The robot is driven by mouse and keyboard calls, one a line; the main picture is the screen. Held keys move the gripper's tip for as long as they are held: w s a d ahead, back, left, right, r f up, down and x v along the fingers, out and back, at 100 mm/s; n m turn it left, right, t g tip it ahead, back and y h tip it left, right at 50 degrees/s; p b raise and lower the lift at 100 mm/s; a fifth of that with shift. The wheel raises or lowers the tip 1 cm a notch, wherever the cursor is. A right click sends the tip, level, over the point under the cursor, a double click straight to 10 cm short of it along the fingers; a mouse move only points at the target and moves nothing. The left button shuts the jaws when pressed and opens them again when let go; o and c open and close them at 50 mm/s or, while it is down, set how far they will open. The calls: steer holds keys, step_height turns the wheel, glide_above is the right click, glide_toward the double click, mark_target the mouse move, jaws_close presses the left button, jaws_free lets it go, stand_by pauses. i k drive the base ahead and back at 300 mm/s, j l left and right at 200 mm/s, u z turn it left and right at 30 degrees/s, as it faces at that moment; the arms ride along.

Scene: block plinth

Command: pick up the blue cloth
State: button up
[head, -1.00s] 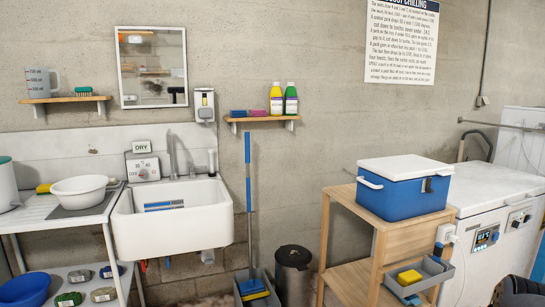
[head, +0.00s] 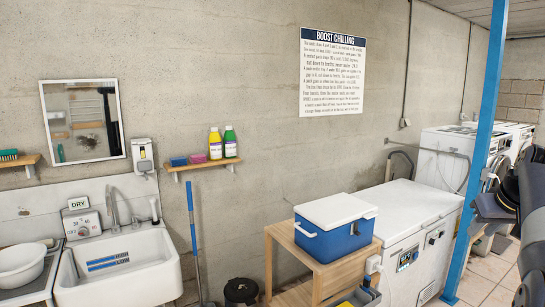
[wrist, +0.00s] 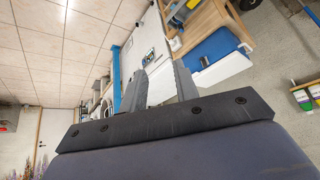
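I cannot make out a sure blue cloth. A blue-and-white striped thing (head: 108,261) lies in the white sink (head: 130,283); whether it is cloth is unclear.
A blue cooler with a white lid (head: 333,235) stands on a wooden stand (head: 325,278), beside a white chest freezer (head: 412,215). A blue post (head: 478,150) rises at the right. A bin (head: 240,292) and a blue mop handle (head: 194,240) are below the shelf. Tiled floor (head: 485,285) shows at right.

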mark_target(179, 161)
steer(key=i+j+u, duration=0.25)
steer(key=u, duration=0.2)
steer(key=i+j+u, duration=0.2)
steer(key=u, duration=0.25)
steer(key=i+j+u, duration=0.1)
steer(key=i+u, duration=0.3)
steer(key=i, duration=2.1)
